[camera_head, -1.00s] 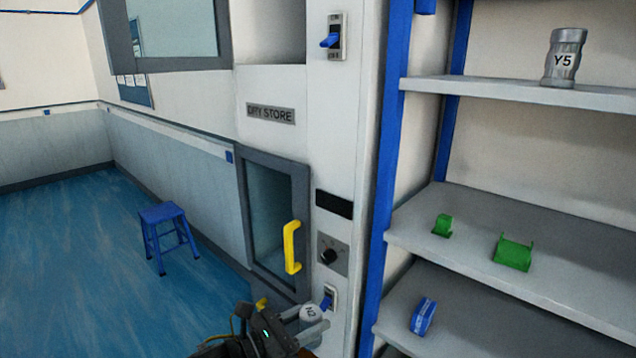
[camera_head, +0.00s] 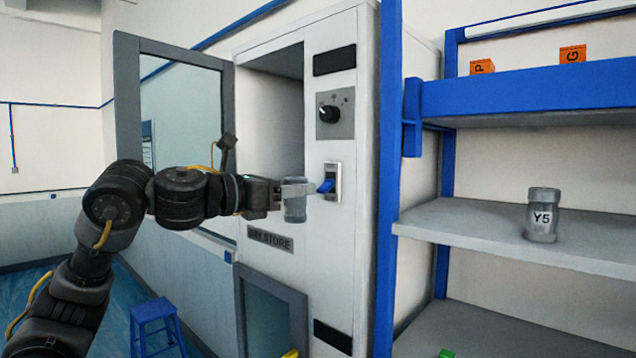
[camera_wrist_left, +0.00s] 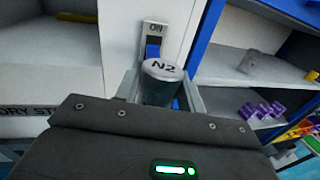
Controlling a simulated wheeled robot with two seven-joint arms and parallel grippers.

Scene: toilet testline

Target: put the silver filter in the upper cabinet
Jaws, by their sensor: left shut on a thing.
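My left gripper (camera_head: 296,190) is shut on a silver filter (camera_head: 295,208) and holds it upright in front of the upper cabinet's opening, near its right edge. In the left wrist view the filter (camera_wrist_left: 160,82) stands between the fingers, and its top reads N2. The upper cabinet (camera_head: 268,62) is the open upper compartment of the white dry store. Its grey-framed glass door (camera_head: 128,110) is swung open to the left. A blue switch (camera_head: 327,186) is just right of the fingertips; whether they touch cannot be told. My right gripper is not in view.
A shelf unit with blue posts (camera_head: 388,200) stands at the right, with a silver Y5 canister (camera_head: 542,215) and orange blocks (camera_head: 572,54). A knob (camera_head: 328,113) is above the switch. A lower glass door (camera_head: 270,310) and a blue stool (camera_head: 153,325) are below.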

